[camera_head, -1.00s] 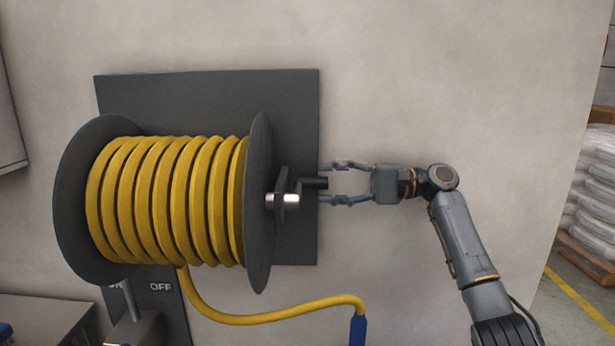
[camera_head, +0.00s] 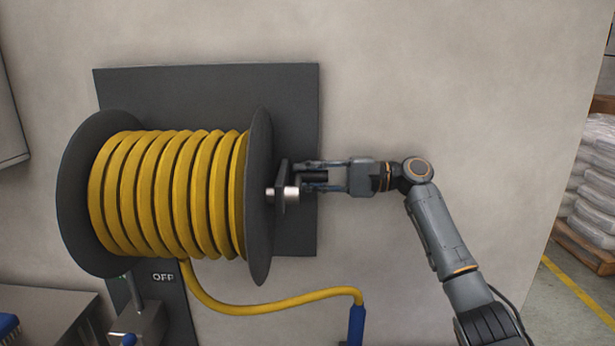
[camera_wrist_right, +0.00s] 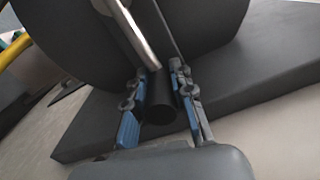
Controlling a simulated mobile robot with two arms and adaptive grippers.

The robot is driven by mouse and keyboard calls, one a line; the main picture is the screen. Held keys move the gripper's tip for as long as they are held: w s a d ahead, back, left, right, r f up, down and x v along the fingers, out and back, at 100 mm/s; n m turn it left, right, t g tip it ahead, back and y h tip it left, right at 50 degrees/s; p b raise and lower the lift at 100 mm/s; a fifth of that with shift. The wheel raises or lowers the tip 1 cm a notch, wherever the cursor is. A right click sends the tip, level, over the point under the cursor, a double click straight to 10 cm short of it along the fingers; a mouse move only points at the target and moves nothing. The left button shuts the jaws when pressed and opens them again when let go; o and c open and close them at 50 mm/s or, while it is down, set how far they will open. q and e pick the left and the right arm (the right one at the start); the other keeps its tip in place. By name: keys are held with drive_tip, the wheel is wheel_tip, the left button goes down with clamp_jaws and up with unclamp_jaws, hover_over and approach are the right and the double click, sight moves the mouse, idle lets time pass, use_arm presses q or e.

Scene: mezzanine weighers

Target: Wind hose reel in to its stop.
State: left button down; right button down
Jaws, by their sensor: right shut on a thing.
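The hose reel has dark round flanges (camera_head: 261,225) and stands out from a dark wall plate (camera_head: 210,85). Yellow hose (camera_head: 165,195) is wound on its drum. A loose length hangs below to a blue end piece (camera_head: 357,325). The crank on the reel's right side has a silver hub, a dark arm and a black handle (camera_head: 315,176). My right gripper (camera_head: 312,176) is shut on the handle, coming from the right. In the right wrist view the blue-padded fingers lie on both sides of the black handle (camera_wrist_right: 160,108). My left gripper is not in view.
A panel marked OFF (camera_head: 165,300) with a lever sits below the reel. A grey bench surface (camera_head: 45,315) is at lower left. Stacked white bags (camera_head: 595,180) on a pallet stand at far right. The wall right of the reel is bare.

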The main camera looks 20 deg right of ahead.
drive_tip(key=shift+r, duration=0.1)
drive_tip(key=shift+s+a+r+n+b, duration=0.1)
drive_tip(key=shift+r+n+b, duration=0.6)
drive_tip(key=shift+n, duration=0.5)
drive_tip(key=shift+s+r+n+b, duration=0.15)
drive_tip(key=shift+r+n+b, duration=0.2)
drive_tip(key=shift+r+n, duration=0.45)
drive_tip(key=r+n, duration=0.1)
drive_tip(key=s+n+b, duration=0.1)
drive_tip(key=n, duration=0.1)
drive_tip(key=a+r+n+b, duration=0.1)
drive_tip(key=shift+s+r+n, duration=0.35)
drive_tip(key=shift+n, duration=0.05)
drive_tip(key=s+a+r+n+b, duration=0.2)
drive_tip(key=s+n+b, duration=0.2)
drive_tip(key=n, duration=0.5)
drive_tip(key=shift+s+a+r+b, duration=0.3)
drive_tip(key=shift+s+a+b, duration=0.05)
drive_tip(key=shift+s, duration=0.45)
drive_tip(key=c, duration=1.1)
unclamp_jaws()
drive_tip(key=shift+s, duration=0.1)
